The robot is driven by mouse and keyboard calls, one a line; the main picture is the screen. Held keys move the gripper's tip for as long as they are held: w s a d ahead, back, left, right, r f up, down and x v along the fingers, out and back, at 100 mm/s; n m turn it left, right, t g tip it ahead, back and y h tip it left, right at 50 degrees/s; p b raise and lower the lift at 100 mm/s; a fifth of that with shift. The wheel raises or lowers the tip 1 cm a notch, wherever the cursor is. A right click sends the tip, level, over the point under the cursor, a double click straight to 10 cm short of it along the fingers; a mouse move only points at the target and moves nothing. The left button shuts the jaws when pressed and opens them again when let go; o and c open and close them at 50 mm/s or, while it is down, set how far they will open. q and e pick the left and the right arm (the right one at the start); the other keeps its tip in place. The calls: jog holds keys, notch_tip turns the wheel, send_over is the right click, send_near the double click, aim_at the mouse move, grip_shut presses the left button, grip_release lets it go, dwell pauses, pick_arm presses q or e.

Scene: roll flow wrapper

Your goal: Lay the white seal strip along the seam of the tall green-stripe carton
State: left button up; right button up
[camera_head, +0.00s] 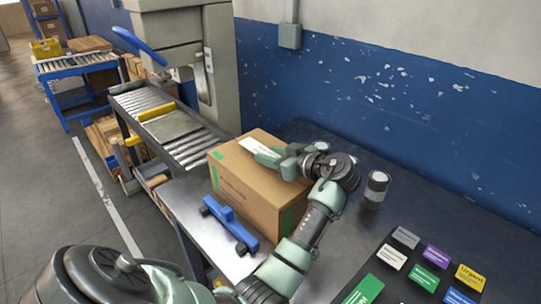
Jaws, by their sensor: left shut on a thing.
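The brown carton (245,195) with green stripe marks stands upright on the dark table, in the middle of the head view. The white seal strip (256,145) shows at the carton's top, beside my fingertips. My left gripper (268,157) is at the carton's top and is shut on the strip. I cannot tell whether the strip touches the carton along its length. The gripper and wrist hide part of the carton's top and the seam there. My right gripper is not in view.
A blue-handled tool (230,224) lies at the carton's front left. A grey can (376,187) stands right of my wrist. Several coloured label cards (423,277) lie at the lower right. A roller conveyor (178,135) and a machine column stand behind. The table's far right is clear.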

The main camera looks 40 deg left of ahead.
pick_arm(q)
jog(key=shift+f+b, duration=0.35)
jog(key=shift+b, duration=0.05)
jog(key=o, duration=1.4)
jog(key=shift+c, duration=0.2)
jog(key=shift+d, duration=0.1)
jog(key=b+v, duration=0.1)
jog(key=v, duration=0.6)
jog(key=shift+s+d+r, duration=0.1)
jog(key=shift+d+r, duration=0.1)
jog(key=shift+d, duration=0.1)
